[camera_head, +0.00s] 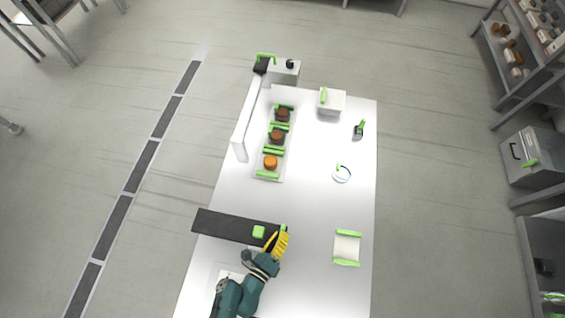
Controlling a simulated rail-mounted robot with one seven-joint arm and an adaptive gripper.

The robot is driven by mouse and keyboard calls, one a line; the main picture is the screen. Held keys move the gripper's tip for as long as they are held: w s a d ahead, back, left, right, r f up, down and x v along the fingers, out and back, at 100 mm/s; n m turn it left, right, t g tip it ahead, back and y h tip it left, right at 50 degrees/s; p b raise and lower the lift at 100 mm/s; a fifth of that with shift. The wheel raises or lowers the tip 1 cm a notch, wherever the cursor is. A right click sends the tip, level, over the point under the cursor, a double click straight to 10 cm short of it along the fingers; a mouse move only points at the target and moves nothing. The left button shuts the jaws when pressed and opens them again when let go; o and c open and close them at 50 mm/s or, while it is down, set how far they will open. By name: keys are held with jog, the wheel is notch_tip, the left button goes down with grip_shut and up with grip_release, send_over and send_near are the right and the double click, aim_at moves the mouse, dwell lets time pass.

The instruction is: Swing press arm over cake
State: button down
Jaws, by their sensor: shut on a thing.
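A long dark bar (222,226), which looks like the press arm, lies across the left part of the white table. It has a green block on top and a green piece at its right end. My gripper (280,238), with yellow fingers, is at that right end and shut on it; the fingers hide the exact contact.
A white upright panel (243,130) stands left of the tray. The table's middle is clear.

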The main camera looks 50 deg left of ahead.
jog(key=shift+s+d+f, duration=0.1)
jog(key=shift+d+f, duration=0.05)
jog(key=shift+d, duration=0.05)
jog(key=c, duration=1)
grip_release()
jog(key=shift+c, duration=0.2)
notch_tip(320, 180, up, 10)
jog(key=shift+r, duration=0.15)
